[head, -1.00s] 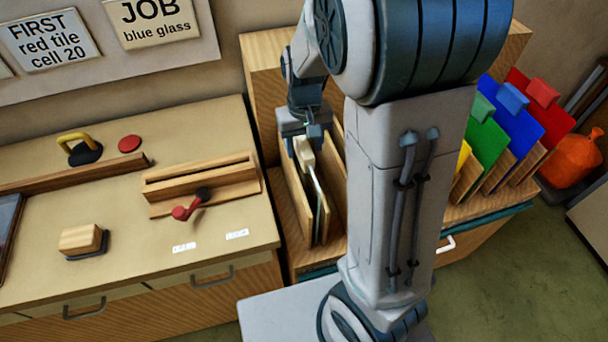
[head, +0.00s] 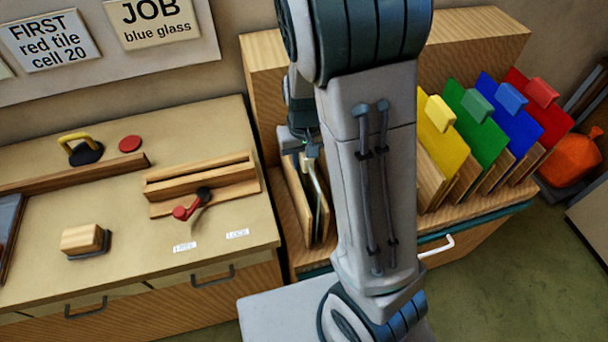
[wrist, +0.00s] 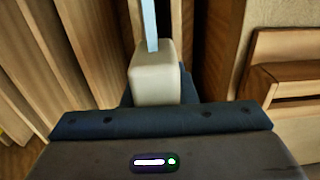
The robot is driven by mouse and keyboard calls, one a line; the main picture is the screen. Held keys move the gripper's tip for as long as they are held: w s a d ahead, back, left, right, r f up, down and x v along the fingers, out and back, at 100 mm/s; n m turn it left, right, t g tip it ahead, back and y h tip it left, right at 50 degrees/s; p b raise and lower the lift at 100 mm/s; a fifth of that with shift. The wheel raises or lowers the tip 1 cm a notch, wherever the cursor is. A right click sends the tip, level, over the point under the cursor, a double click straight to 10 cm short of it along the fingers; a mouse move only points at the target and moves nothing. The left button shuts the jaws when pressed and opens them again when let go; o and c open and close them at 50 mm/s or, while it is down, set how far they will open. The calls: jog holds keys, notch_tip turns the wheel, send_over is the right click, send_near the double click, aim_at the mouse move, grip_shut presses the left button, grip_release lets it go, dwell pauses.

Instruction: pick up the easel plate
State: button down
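The pale, thin plate (head: 318,188) that fits the easel plate stands upright in a wooden slot rack, left of my arm in the head view. Its cream grip block (wrist: 152,78) is in the middle of the wrist view, with the light blue edge of the plate (wrist: 149,25) running up from it. My gripper (head: 304,150) is down at the top of the plate and hides most of the block in the head view. Dark finger parts show on both sides of the block in the wrist view. Whether they press on it is not visible.
Yellow (head: 441,132), green (head: 476,122), blue (head: 511,110) and red (head: 540,100) sheets with grip blocks stand in slots at right. A wooden counter (head: 130,240) with a slotted wooden holder (head: 205,178) lies at left. Wooden dividers (wrist: 75,45) flank the plate closely.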

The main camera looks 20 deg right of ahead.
jog(key=shift+w+r, duration=0.1)
jog(key=shift+r, duration=0.05)
jog(key=shift+r, duration=0.45)
notch_tip(320, 180, up, 27)
dwell(0.5)
dwell(0.7)
